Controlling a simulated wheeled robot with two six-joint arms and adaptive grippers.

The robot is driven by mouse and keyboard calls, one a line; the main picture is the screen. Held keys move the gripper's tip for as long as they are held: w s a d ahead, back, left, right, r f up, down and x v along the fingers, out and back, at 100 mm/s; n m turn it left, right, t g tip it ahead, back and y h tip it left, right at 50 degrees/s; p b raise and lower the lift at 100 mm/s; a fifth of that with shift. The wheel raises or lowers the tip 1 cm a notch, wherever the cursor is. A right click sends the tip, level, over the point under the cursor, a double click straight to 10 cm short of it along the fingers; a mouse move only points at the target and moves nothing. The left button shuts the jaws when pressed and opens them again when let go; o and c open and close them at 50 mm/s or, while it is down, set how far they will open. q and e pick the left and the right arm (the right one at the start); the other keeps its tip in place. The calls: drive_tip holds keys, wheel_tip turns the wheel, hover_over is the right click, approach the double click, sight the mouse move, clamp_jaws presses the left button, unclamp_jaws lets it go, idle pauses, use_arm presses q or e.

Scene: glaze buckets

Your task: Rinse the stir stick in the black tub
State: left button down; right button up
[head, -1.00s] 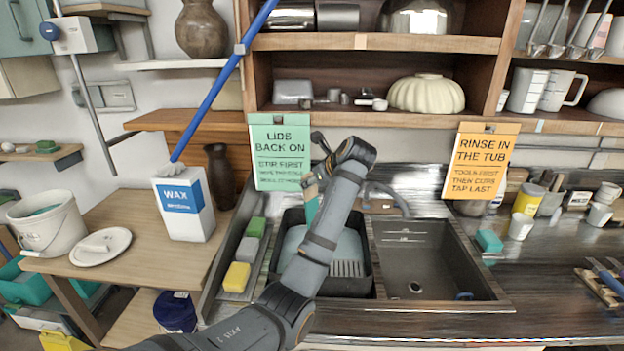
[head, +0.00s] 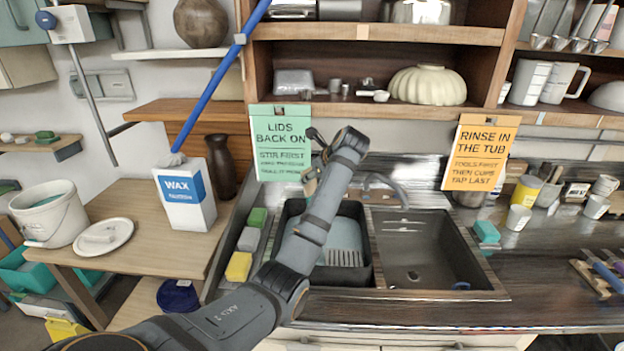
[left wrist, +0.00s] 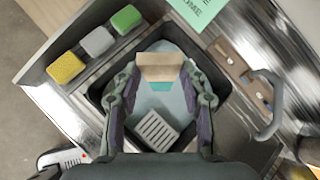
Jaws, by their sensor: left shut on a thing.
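The black tub (head: 372,275) sits in the left part of the sink and holds pale bluish water. It also shows in the left wrist view (left wrist: 97,97), with a slotted grey patch inside. My left gripper (left wrist: 160,70) is over the tub, its fingers closed on the stir stick (left wrist: 160,66). The stick shows a flat wooden part with a teal part beyond it, over the water. I cannot tell whether its lower end touches the water. In the head view my left arm hides most of the gripper and stick. My right gripper is out of view.
An empty sink basin (head: 425,250) and curved tap (head: 385,185) are to the right. Yellow (head: 238,266), grey and green sponges line the tub's left. A green sign (head: 281,142) hangs behind the tub. A wax carton (head: 186,197) and white bucket (head: 50,212) stand left.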

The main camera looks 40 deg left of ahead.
use_arm(q)
drive_tip(key=w+f+b, duration=0.1)
drive_tip(key=w+f, duration=0.2)
drive_tip(key=f, duration=1.3)
drive_tip(key=shift+w+d+f, duration=0.2)
drive_tip(key=shift+d+f, duration=0.1)
drive_tip(key=shift+d, duration=0.1)
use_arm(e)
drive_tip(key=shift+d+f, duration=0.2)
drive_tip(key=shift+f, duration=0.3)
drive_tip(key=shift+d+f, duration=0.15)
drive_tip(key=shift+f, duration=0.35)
